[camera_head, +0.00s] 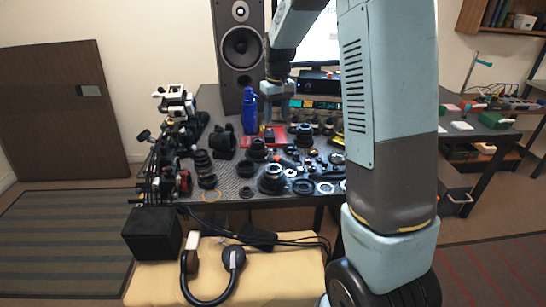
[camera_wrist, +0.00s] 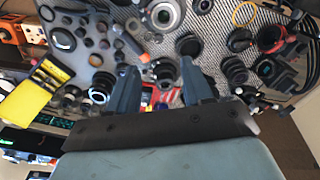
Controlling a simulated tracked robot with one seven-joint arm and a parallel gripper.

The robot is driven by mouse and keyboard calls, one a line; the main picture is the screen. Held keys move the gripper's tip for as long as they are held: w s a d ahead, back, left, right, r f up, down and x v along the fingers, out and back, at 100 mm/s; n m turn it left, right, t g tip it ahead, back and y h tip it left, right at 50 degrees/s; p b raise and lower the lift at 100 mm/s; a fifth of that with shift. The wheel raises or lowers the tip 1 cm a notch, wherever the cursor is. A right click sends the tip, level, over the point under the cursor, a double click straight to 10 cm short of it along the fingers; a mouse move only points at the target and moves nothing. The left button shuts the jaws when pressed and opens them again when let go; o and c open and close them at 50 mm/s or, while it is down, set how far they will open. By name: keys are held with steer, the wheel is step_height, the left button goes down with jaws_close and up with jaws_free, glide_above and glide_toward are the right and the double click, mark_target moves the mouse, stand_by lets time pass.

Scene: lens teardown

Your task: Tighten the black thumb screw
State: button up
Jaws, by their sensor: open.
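My gripper (camera_head: 277,112) hangs over the back part of the workbench in the head view, near a blue bottle (camera_head: 250,112). In the wrist view its two dark fingers (camera_wrist: 158,72) stand apart with nothing held between them. Small dark lens parts lie beyond and between the fingers, but they look below the fingertips, apart from them. I cannot pick out the black thumb screw for certain among the many small black parts. A dark lens barrel (camera_head: 272,180) stands near the bench's front edge.
The workbench (camera_head: 228,178) is crowded with lens rings, barrels and tools. A tall speaker (camera_head: 240,55) stands behind it. Clamps and stands crowd its left end. A yellow device (camera_wrist: 45,85) lies left in the wrist view. Headphones (camera_head: 233,258) lie on a pale padded seat in front.

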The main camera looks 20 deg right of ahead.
glide_above(273, 159)
step_height(273, 159, down, 6)
steer(key=f, duration=0.1)
steer(key=shift+g, duration=0.4)
step_height(273, 159, down, 13)
steer(key=shift+a+f, duration=0.1)
steer(key=shift+a, duration=0.05)
jaws_close()
steer(key=shift+d, duration=0.25)
steer(key=shift+s+a, duration=0.1)
steer(key=shift+a, duration=0.1)
